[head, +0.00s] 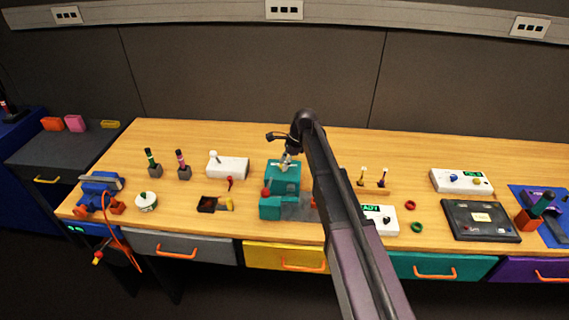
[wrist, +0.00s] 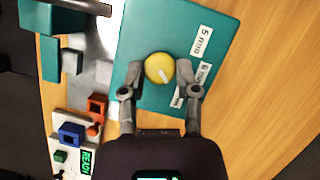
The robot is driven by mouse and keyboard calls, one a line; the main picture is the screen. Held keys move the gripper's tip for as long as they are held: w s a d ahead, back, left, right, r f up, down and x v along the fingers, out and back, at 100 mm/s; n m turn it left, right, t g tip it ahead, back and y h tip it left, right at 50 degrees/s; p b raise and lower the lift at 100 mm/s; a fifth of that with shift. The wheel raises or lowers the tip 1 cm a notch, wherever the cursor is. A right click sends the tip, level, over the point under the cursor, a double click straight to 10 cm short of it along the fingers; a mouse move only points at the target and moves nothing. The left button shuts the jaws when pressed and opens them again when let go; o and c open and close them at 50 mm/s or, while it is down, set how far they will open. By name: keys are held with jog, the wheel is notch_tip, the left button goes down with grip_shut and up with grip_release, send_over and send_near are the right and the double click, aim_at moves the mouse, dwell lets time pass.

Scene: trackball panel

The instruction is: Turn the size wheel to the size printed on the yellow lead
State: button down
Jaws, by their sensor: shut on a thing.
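The size wheel (wrist: 159,67) is a round yellow knob with a white pointer mark, on the teal panel (wrist: 140,28) of a teal machine (head: 283,178). In the wrist view the pointer slants toward the lower right. Printed labels sit to its right: "5 mm" (wrist: 201,41), "6 mm" (wrist: 204,76), and one partly hidden by a finger. My gripper (wrist: 160,70) has a finger on each side of the wheel and is shut on it. In the head view my gripper (head: 287,160) is over the machine's top. I cannot make out the yellow lead or its print.
A white box (head: 228,167) stands left of the machine, and a small dark tray (head: 208,204) lies in front of it. A white panel with a green display (head: 380,218) is to the right, partly behind my arm. Bare wooden bench (wrist: 265,80) lies right of the teal panel.

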jog(key=n, duration=0.2)
jog(key=n+g+h, duration=0.1)
jog(key=n, duration=0.2)
jog(key=shift+w+g, duration=0.15)
jog(key=shift+g, duration=0.15)
jog(key=n, duration=0.2)
jog(key=n+g+h, duration=0.1)
jog(key=n, duration=0.1)
jog(key=shift+a+n+h, duration=0.1)
jog(key=shift+n+h, duration=0.2)
jog(key=n, duration=0.2)
jog(key=n+h, duration=0.1)
jog(key=n, duration=0.1)
jog(key=shift+a+n+g+h, duration=0.15)
jog(key=shift+n+g+h, duration=0.15)
jog(key=shift+n+h, duration=0.9)
jog(key=shift+n, duration=1.4)
jog(key=shift+a, duration=0.1)
jog(key=shift+c, duration=1.7)
grip_release()
jog(key=shift+m, duration=0.4)
